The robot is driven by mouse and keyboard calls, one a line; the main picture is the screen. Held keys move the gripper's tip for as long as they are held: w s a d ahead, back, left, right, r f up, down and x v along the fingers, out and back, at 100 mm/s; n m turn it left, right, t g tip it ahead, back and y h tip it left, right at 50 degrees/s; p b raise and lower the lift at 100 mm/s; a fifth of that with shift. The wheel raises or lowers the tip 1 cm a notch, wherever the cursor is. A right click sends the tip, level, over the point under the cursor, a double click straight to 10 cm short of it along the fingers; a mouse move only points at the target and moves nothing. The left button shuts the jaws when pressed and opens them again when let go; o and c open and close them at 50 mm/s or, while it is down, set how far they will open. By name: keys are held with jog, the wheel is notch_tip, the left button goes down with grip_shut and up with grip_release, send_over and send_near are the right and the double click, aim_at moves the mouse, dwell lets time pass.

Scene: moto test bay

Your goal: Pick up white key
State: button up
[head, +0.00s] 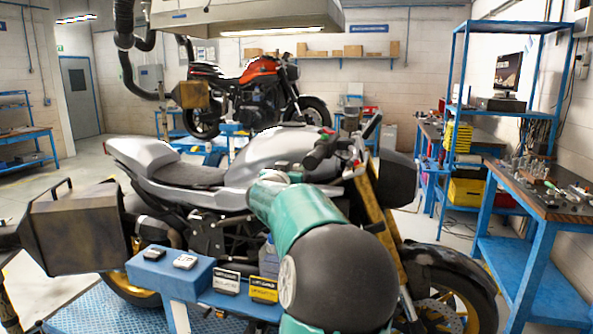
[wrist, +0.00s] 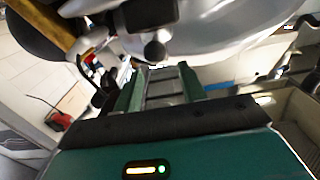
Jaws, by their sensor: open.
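Two small key-like pieces lie on a blue block at the lower left of the head view. The right one (head: 185,261) has a pale, whitish top with dark edges; the left one (head: 154,254) is similar, with darker marks. I cannot tell surely which is the white key. My gripper (wrist: 162,82) is open, its two green fingers apart with nothing held between them. It points towards motorcycle parts in the wrist view, where neither key shows. In the head view my gripper is hidden behind my green and black arm.
The blue block (head: 161,275) sits on a blue stand beside a silver motorcycle (head: 203,174). Black-and-white (head: 227,281) and black-and-yellow (head: 264,289) boxes stand right of the keys. A dark metal case (head: 80,230) is at the left. A blue workbench (head: 540,190) is at the right.

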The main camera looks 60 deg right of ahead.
aim_at(295, 165)
jog(key=shift+w+d+r, duration=0.1)
jog(key=shift+w+d, duration=0.1)
jog(key=shift+d, duration=0.65)
jog(key=shift+w+d+f, duration=0.1)
jog(key=shift+w+d, duration=0.1)
jog(key=shift+d, duration=0.65)
jog(key=shift+w+d+r, duration=0.1)
jog(key=shift+w+d, duration=0.1)
jog(key=shift+d, duration=0.65)
grip_shut()
